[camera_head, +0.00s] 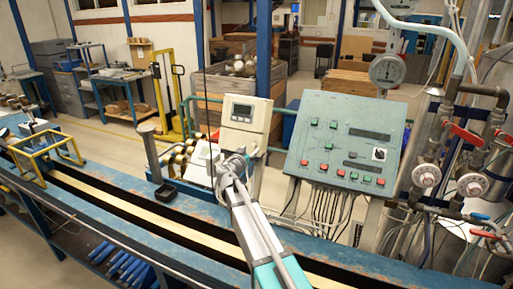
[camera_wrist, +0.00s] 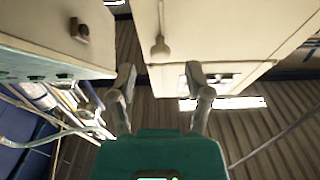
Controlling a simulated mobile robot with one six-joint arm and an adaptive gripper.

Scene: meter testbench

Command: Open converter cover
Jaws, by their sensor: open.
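The converter (camera_head: 245,122) is a cream box with a small grey display, standing behind the bench rail near the centre of the head view. My gripper (camera_head: 231,163) is in front of its lower part and hides some of it. In the wrist view, my gripper (camera_wrist: 160,76) has its two fingers spread, with nothing visible between them. A cream casing (camera_wrist: 225,35) fills the top right beyond the fingers, with a small rounded knob hanging on it. Another cream panel (camera_wrist: 45,40) with a dark knob is at top left. I cannot tell which of these is the cover.
A grey-green control panel (camera_head: 345,145) with several buttons stands right of the converter, cables below it. Pipes with red-handled valves (camera_head: 466,134) are at far right. The blue bench rail (camera_head: 130,215) runs across the front. A yellow frame (camera_head: 45,158) sits at left.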

